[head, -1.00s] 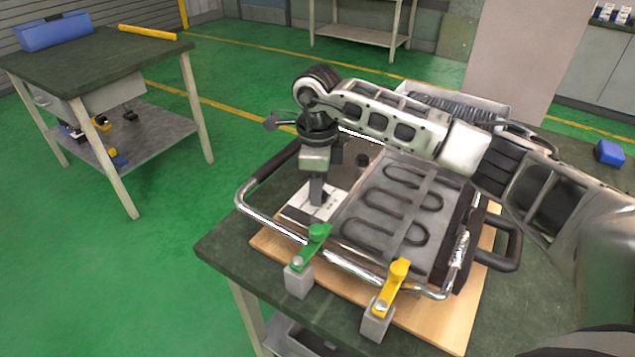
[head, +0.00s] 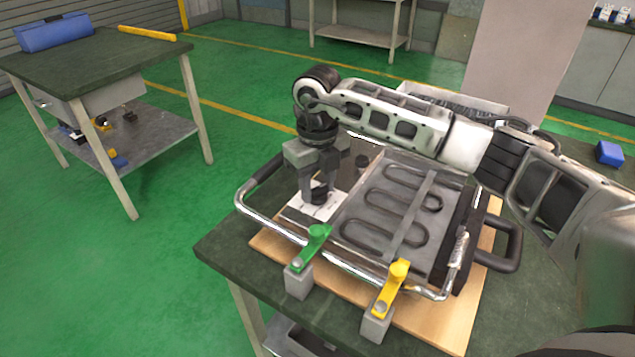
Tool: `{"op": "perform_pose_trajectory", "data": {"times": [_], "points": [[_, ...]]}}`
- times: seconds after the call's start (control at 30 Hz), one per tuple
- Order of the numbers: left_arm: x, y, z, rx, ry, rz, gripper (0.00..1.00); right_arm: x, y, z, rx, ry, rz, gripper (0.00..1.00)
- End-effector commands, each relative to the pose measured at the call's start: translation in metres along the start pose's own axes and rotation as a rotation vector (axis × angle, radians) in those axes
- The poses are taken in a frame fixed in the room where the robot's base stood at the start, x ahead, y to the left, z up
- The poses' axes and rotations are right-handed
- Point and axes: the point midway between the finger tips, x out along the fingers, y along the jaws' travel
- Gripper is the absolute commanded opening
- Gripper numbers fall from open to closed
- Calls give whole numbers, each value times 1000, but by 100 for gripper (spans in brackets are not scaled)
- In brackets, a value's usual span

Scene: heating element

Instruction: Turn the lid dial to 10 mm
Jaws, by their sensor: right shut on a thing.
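The heating element unit lies on a wooden board (head: 468,318) on the dark table, with a grey plate (head: 388,238) carrying looped dark heating coils. At its left end is a white dial panel (head: 298,211) with small dark marks. My right gripper (head: 319,196) points down over this panel, its fingers shut on the dark lid dial (head: 321,186). The fingers hide part of the dial, and its setting cannot be read. My left gripper is not in view.
A green clamp (head: 312,246) and a yellow clamp (head: 392,286) stand at the front edge. A chrome handle frame (head: 270,224) surrounds the unit. A grey bin (head: 455,100) stands behind my arm, and a blue box (head: 609,153) sits far right.

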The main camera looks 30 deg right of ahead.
Motion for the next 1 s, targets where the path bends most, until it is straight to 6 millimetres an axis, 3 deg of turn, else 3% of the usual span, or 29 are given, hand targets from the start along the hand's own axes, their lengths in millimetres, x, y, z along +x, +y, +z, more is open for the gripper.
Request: {"op": "perform_pose_trajectory", "data": {"times": [0.3, 0.83, 0.87, 0.9, 1.0], "points": [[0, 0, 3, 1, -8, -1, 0, -2, -1, 0, 115, -2, -1, 15], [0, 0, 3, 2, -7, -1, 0, -2, -1, 1, 134, -3, -1, 15], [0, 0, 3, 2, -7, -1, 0, -2, -1, 1, 134, -3, -1, 46], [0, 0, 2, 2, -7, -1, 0, -2, -1, 1, 134, -3, 0, 58], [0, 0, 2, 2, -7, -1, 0, -1, -1, 0, 133, -3, 0, 60]]}}
